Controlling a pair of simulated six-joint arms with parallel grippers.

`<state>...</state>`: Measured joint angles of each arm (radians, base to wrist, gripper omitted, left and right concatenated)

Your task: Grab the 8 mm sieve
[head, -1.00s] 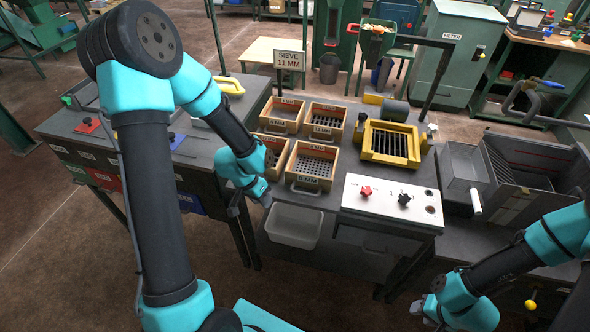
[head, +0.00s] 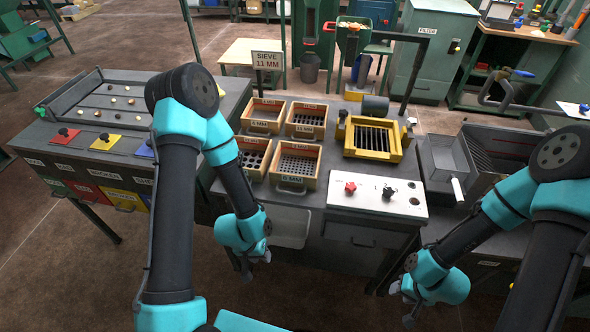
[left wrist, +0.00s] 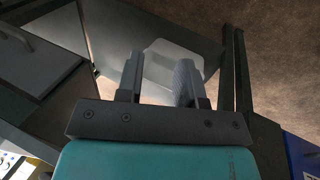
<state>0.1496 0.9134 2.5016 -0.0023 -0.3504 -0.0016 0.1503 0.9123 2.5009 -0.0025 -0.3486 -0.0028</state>
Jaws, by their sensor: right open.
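Four wooden box sieves stand in a two-by-two group on the grey table. The front right sieve (head: 295,165) has a perforated plate and a front label that reads as 6 or 8 MM; I cannot tell which. The front left sieve (head: 255,157) has larger holes, and its front label is hidden by my left arm. The back sieves are the left one (head: 262,115) and the right one (head: 305,120), labelled about 11 MM. My left gripper (left wrist: 158,68) is open and empty, low before the table front. My right gripper (head: 405,300) is open and empty, front right.
A pale translucent bin (head: 290,228) hangs at the table front and shows beyond my left fingers (left wrist: 172,70). A yellow frame with bars (head: 374,138) and a white panel with red and black knobs (head: 375,197) are right of the sieves. A sign (head: 267,60) reads SIEVE 11 MM.

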